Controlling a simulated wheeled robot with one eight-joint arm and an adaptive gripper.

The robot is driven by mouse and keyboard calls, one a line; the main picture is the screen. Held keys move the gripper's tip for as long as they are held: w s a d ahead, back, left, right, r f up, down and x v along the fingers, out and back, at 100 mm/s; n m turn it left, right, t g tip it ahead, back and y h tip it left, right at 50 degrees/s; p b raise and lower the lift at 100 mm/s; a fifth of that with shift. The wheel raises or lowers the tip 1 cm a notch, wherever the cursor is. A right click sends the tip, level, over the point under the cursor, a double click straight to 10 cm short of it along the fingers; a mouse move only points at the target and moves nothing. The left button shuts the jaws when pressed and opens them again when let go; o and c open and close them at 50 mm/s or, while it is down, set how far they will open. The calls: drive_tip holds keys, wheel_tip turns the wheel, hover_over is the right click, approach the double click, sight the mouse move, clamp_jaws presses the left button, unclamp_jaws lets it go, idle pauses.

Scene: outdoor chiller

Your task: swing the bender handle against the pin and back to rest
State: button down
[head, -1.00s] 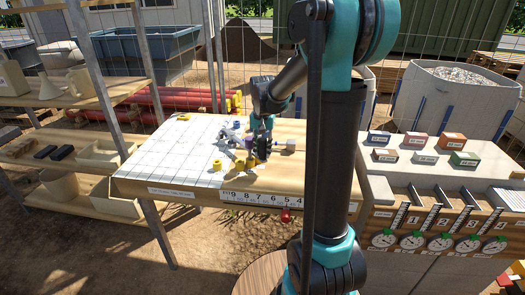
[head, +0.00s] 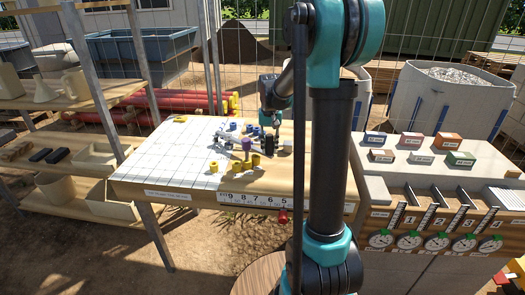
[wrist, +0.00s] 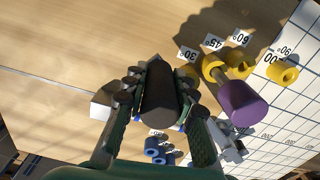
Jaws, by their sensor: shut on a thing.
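The bender handle's black grip (wrist: 159,88) lies between the two fingers of my gripper (head: 271,130), which is shut on it. In the head view the gripper reaches down over the middle of the wooden table. The pin has a purple head (wrist: 242,103) and a metal shaft; it appears to stand in the yellow ring (wrist: 211,66) by the 45° label. A clear gap shows between grip and pin in the wrist view. The pin's purple head also shows in the head view (head: 246,144). The bender's body is partly hidden by the gripper.
More yellow rings, such as the one by 90° (wrist: 284,73), and several blue rings (wrist: 153,146) stand nearby. A white block (wrist: 103,104) is left of the gripper in the wrist view. A white grid sheet (head: 150,165) covers the table's left side.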

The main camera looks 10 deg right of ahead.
drive_tip(key=shift+w+d+n, duration=0.8)
drive_tip(key=shift+w+d, duration=0.4)
drive_tip(key=shift+w, duration=0.55)
drive_tip(key=shift+w+d+n, duration=0.8)
drive_tip(key=shift+w+d, duration=0.35)
drive_tip(key=shift+w, duration=0.65)
drive_tip(key=shift+w+d+n, duration=0.8)
drive_tip(key=shift+w+d, duration=0.4)
drive_tip(key=shift+w, duration=0.55)
drive_tip(key=c, duration=1.5)
unclamp_jaws()
wheel_tip(320, 180, up, 12)
